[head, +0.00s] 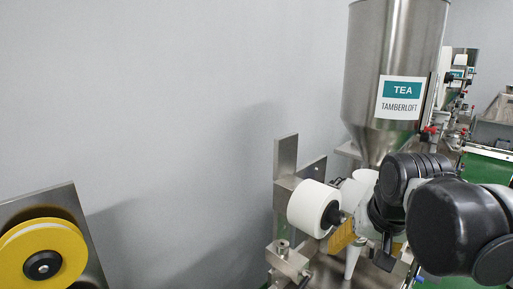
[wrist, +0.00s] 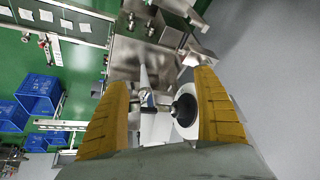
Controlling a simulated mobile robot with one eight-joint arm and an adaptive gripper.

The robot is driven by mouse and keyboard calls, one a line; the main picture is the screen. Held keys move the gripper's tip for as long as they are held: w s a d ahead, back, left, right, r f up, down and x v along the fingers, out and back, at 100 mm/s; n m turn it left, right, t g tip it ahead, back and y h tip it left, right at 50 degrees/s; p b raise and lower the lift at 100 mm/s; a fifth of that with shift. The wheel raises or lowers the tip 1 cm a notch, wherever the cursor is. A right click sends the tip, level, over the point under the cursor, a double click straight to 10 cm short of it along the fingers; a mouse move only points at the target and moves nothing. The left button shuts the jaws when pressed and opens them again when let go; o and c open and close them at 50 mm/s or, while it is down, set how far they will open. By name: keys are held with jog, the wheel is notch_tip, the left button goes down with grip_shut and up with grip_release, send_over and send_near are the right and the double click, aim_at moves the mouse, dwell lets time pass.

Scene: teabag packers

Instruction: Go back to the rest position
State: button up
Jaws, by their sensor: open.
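My gripper (wrist: 155,110) is open, with its two yellow ribbed fingers wide apart in the wrist view. Between and beyond the fingers is a white roll (wrist: 187,128) on a black hub. In the head view the white roll (head: 312,207) sits on the steel machine, and my arm comes in from the right with the gripper just beside the roll. One yellow finger shows below the roll there; the rest of the gripper is mostly hidden by my arm. I cannot tell whether a finger touches the roll.
A steel hopper (head: 395,60) with a TEA label stands behind my arm. A yellow reel (head: 42,258) on a steel plate is at lower left. Blue crates (wrist: 40,95) sit on the green floor. The grey wall (head: 150,90) fills the left, with free space before it.

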jog(key=s+a+f+n+t+b, duration=0.1)
jog(key=s+a+f+n+t, duration=0.15)
jog(key=s+f, duration=0.7)
notch_tip(320, 180, down, 25)
jog(key=b, duration=2.4)
jog(key=shift+w+r, duration=0.2)
